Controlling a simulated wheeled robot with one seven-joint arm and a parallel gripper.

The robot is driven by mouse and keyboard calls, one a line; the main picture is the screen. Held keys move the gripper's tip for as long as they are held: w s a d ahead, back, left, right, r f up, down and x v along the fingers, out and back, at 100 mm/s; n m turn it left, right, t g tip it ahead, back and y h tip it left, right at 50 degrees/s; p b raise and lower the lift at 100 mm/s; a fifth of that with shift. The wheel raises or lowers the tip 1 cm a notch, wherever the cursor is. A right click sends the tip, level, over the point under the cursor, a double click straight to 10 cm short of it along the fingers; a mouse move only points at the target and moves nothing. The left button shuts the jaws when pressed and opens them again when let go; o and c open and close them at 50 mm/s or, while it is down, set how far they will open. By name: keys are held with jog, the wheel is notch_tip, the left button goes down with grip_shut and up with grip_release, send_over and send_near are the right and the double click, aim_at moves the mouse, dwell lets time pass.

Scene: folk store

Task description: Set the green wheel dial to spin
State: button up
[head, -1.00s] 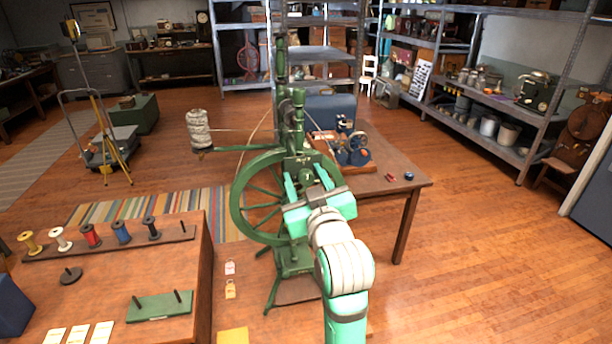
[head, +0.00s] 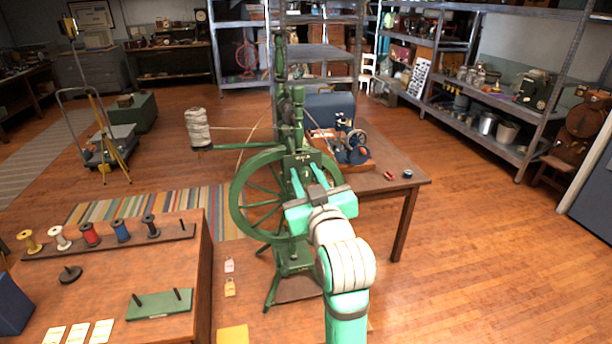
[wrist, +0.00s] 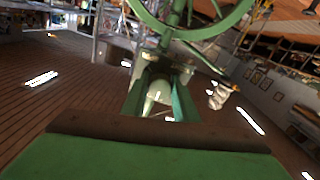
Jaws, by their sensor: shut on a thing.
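The green spinning wheel (head: 236,205) stands upright in the middle of the head view, its spoked wheel left of its post. A small dial plate (head: 304,160) is on the front of the post, just beyond my fingers. My gripper (head: 309,178) reaches the post from the front, its fingers closed in on the dial's knob. In the wrist view the two green fingers (wrist: 160,98) flank a small pale pointed piece (wrist: 152,100), which I take as the knob. The dial's labels and its exact setting are too small to read.
A wooden table (head: 400,187) with a small blue machine (head: 352,150) stands behind on the right. A bench (head: 100,265) with several thread spools is at the left. Two small tags (head: 229,277) lie near the wheel's base. Open wooden floor lies to the right.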

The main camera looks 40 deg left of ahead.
jog(key=m, duration=0.6)
jog(key=shift+r, duration=0.1)
jog(key=m, duration=1.1)
jog(key=shift+m, duration=0.4)
jog(key=m, duration=0.5)
jog(key=shift+w+d+m, duration=0.1)
jog(key=shift+m, duration=0.2)
jog(key=o, duration=1.1)
jog(key=shift+c, duration=0.2)
